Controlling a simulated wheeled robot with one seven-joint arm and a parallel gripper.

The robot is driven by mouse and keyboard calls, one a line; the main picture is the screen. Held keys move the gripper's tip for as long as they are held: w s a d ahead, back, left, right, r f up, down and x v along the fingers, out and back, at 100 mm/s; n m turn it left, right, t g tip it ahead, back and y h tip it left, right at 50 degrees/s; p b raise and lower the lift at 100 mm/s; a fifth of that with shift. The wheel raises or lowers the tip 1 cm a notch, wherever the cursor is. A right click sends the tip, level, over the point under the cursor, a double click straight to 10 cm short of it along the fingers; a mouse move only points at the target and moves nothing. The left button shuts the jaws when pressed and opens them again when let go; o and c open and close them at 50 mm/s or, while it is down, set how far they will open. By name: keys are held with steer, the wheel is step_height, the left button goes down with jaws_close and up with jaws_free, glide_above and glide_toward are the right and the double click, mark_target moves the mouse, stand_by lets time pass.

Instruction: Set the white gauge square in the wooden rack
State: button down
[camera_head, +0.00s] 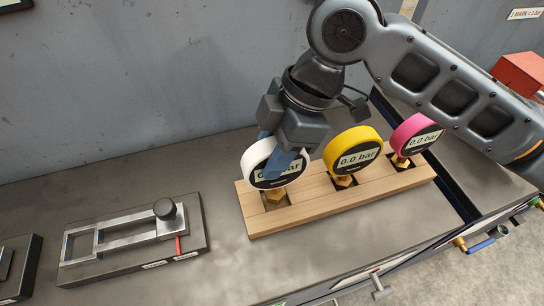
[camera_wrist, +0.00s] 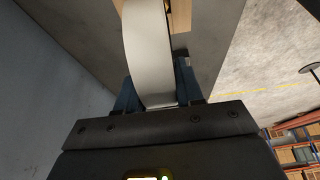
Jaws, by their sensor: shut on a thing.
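The white gauge (camera_head: 258,155) stands at the left socket of the wooden rack (camera_head: 315,206). Its brass stem reaches down into the square opening; whether it is fully seated I cannot tell. My gripper (camera_head: 284,162) is shut on the white gauge from above, with a blue finger across its dial. In the wrist view the gauge's white rim (camera_wrist: 150,50) lies between the blue fingers (camera_wrist: 158,95). A yellow gauge (camera_head: 355,149) stands in the middle socket and a pink gauge (camera_head: 416,134) in the right socket. The white dial faces much the same way as the yellow one.
A dark plate with a metal slide frame and black knob (camera_head: 166,209) lies left of the rack. A grey wall stands behind the bench. A red box (camera_head: 522,72) is at the far right. Bare bench (camera_head: 330,255) lies in front of the rack.

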steer(key=shift+f, duration=1.15)
steer(key=shift+f, duration=0.2)
steer(key=c, duration=0.7)
jaws_free()
steer(key=b+v, duration=0.1)
steer(key=v, duration=1.1)
steer(key=shift+r, duration=0.2)
